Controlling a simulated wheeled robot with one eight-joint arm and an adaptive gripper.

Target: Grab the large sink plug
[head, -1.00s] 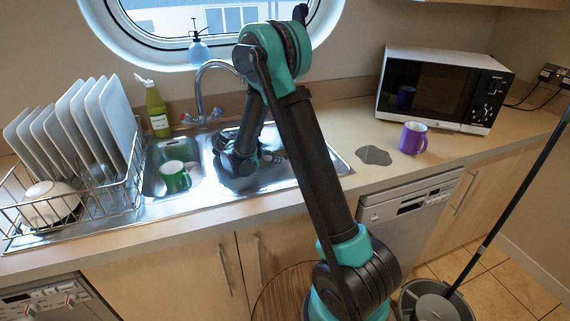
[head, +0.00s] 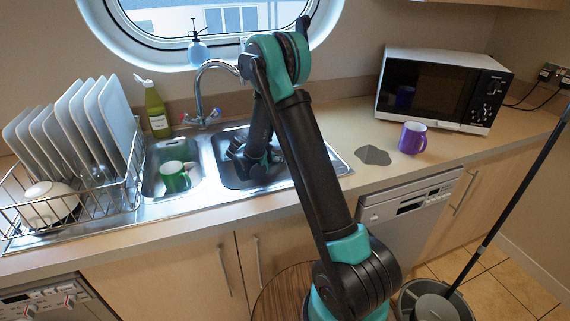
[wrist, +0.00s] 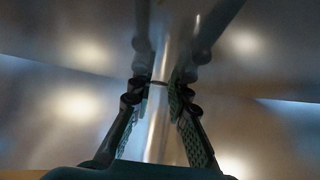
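I cannot make out the large sink plug clearly in either view. My gripper is down in the right basin of the steel sink (head: 207,160); in the head view my arm hides its fingers. In the wrist view my gripper (wrist: 158,92) has its two fingers apart, close to shiny metal that mirrors them. A thin dark line shows between the fingertips. I cannot tell whether it is part of a plug or a reflection.
A green mug (head: 175,178) sits in the left basin. The tap (head: 203,95) stands behind the sink, beside a green bottle (head: 156,110). A dish rack (head: 115,205) is at left. A purple mug (head: 412,138), a flat grey patch (head: 373,155) and a microwave (head: 440,90) are at right.

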